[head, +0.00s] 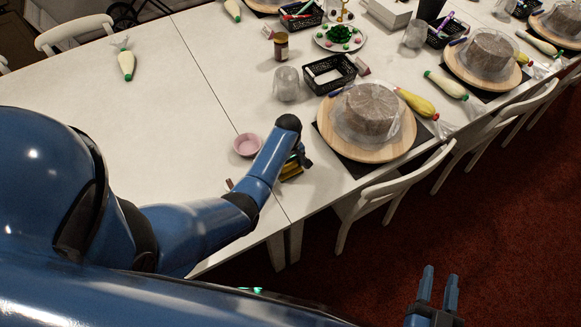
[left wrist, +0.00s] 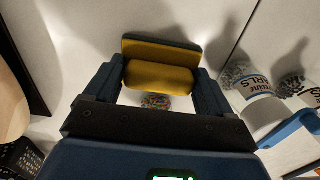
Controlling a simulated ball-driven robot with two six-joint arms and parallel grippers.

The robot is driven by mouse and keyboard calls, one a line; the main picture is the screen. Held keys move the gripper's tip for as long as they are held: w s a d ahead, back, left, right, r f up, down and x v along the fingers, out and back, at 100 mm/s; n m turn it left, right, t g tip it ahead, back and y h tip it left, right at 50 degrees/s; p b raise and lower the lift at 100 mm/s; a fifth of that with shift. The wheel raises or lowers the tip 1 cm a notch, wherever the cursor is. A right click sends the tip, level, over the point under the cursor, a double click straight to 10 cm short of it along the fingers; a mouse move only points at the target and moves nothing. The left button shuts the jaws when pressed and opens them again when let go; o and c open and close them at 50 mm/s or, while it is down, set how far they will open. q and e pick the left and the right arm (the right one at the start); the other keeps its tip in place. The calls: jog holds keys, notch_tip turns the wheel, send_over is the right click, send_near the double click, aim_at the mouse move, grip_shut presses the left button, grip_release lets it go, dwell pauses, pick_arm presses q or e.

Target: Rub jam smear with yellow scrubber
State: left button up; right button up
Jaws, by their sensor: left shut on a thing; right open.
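My left gripper (head: 297,164) is low over the near edge of the white table. In the left wrist view its two fingers (left wrist: 162,82) are shut on the yellow scrubber (left wrist: 160,76), a yellow block with a dark layer along its far side. The scrubber also shows in the head view (head: 291,173), partly hidden by the gripper. I cannot make out the jam smear for certain. A small reddish-brown bit (head: 229,184) shows beside my left forearm. My right gripper (head: 439,273) is open and empty over the red floor, off the table.
A pink bowl (head: 247,145) stands just left of my left gripper. A wooden turntable (head: 396,148) with a wrapped cake is to the right. A clear cup (head: 287,84) and black basket (head: 345,66) stand behind. A lettered tub (left wrist: 258,82) and a small speckled round thing (left wrist: 156,102) show too.

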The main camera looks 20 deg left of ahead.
pick_arm(q)
jog(key=shift+s+d+r+p, duration=0.1)
jog(key=shift+s+d+p, duration=0.65)
jog(key=shift+d+p, duration=0.15)
jog(key=shift+s+d+p, duration=0.55)
jog(key=shift+s+d, duration=0.15)
jog(key=shift+d, duration=0.15)
jog(key=shift+s+d+p, duration=0.5)
jog(key=shift+s+d, duration=0.15)
jog(key=shift+d, duration=0.2)
jog(key=shift+s+d+f, duration=0.25)
jog(key=shift+s+d, duration=0.1)
jog(key=shift+d, duration=0.05)
jog(key=shift+r+p, duration=0.1)
jog(key=shift+p, duration=0.2)
notch_tip(320, 180, up, 2)
jog(key=shift+w+r+p, duration=0.1)
jog(key=shift+p, duration=0.85)
jog(key=shift+r+p, duration=1.75)
jog(key=shift+r, duration=0.1)
jog(key=shift+r, duration=0.15)
